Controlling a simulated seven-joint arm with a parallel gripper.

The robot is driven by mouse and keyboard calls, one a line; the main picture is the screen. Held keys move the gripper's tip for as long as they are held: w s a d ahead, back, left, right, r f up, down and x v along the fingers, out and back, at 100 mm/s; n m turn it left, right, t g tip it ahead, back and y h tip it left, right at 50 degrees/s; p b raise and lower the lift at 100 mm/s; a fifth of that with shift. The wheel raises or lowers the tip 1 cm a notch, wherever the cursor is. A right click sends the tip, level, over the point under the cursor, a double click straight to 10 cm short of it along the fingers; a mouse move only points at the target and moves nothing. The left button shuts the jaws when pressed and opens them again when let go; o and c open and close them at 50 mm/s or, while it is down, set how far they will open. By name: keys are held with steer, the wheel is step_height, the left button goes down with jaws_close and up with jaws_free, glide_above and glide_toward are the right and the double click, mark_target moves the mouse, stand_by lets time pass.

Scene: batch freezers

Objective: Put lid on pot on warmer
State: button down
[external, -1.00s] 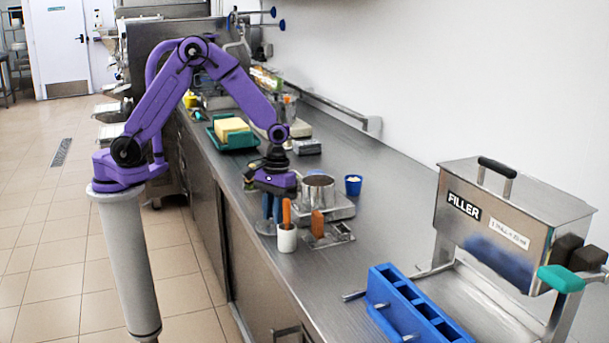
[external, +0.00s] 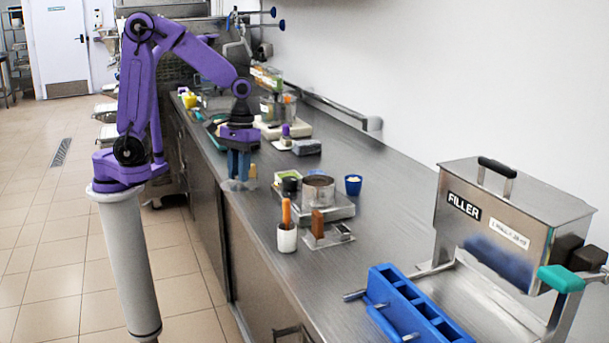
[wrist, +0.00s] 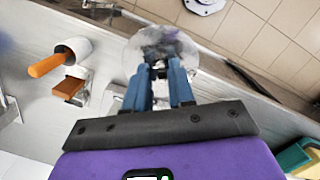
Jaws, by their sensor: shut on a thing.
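My gripper (external: 239,176) is shut on a clear round lid (external: 231,186), held out near the counter's front edge, left of the pot. In the wrist view, the blue fingers (wrist: 159,68) close on the middle of the lid (wrist: 136,60); the exact grip point is blurred. The metal pot (external: 318,191), open at the top with dark contents, stands upright on the flat silver warmer (external: 340,211). The lid is apart from the pot. I cannot clearly make out the pot in the wrist view.
Beside the pot are a dark-topped jar (external: 290,186) and a blue cup (external: 353,185). In front stand a white cup (external: 287,238) with an orange-handled tool and a brown block (external: 318,224). A blue rack (external: 408,300) and the filler (external: 510,225) are at right.

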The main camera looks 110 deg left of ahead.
steer(key=s+r, duration=0.3)
steer(key=s, duration=0.2)
steer(key=w+a+r, duration=0.3)
steer(key=w+a, duration=0.4)
steer(key=w, duration=0.4)
steer(key=w+a, duration=0.7)
steer(key=w, duration=0.3)
step_height(320, 180, down, 6)
steer(key=shift+d+f, duration=0.2)
steer(key=shift+d, duration=0.05)
steer(key=shift+f, duration=0.4)
stand_by(1.4)
steer(key=shift+c, duration=2)
jaws_free()
steer(key=shift+r, duration=0.1)
